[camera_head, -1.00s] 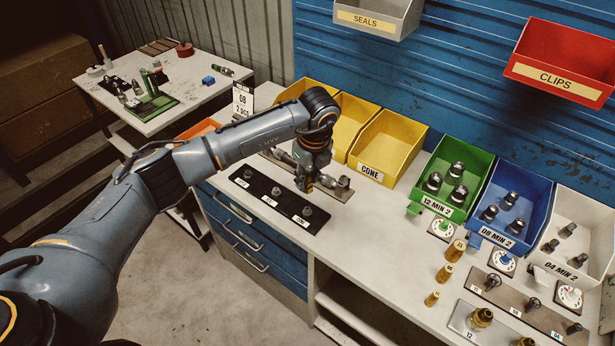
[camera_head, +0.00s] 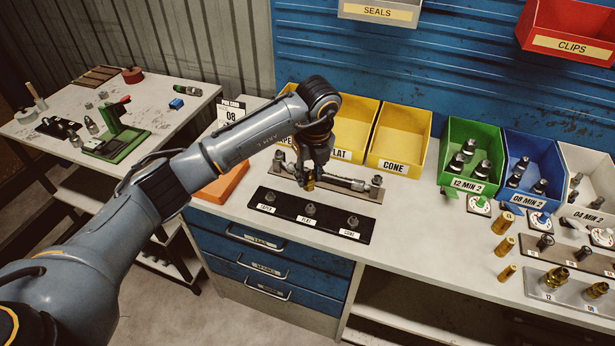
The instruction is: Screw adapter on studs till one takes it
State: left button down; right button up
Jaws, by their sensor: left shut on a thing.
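My left gripper (camera_head: 309,178) points down, shut on a small brass-coloured piece, which appears to be the adapter; the fingers mostly hide it. It is over the bench, just behind the middle stud (camera_head: 310,208) in this view. The black strip (camera_head: 330,229) carries three upright studs: a left stud (camera_head: 270,197) above the first label, the middle one above FLAT, and a right stud (camera_head: 352,221) above CONE. All three stand bare. Whether the held piece is directly above a stud or behind it, I cannot tell. My right gripper is not in view.
A hose assembly (camera_head: 346,183) lies on a grey plate close behind my gripper. Yellow bins (camera_head: 400,140) stand behind it. Brass fittings (camera_head: 502,222) and green, blue and white bins are at right. An orange block (camera_head: 221,184) lies left.

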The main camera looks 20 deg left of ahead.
aim_at(312, 184)
pick_arm(q)
jog(key=shift+d, duration=0.1)
jog(key=shift+w+d, duration=0.1)
jog(key=shift+d, duration=0.2)
jog(key=shift+a+f+b, duration=0.2)
jog(key=shift+f+b, duration=0.05)
jog(key=shift+b, duration=0.05)
notch_tip(312, 184, down, 4)
jog(key=b, duration=0.3)
jog(key=shift+f+b, duration=0.45)
jog(key=shift+f, duration=0.2)
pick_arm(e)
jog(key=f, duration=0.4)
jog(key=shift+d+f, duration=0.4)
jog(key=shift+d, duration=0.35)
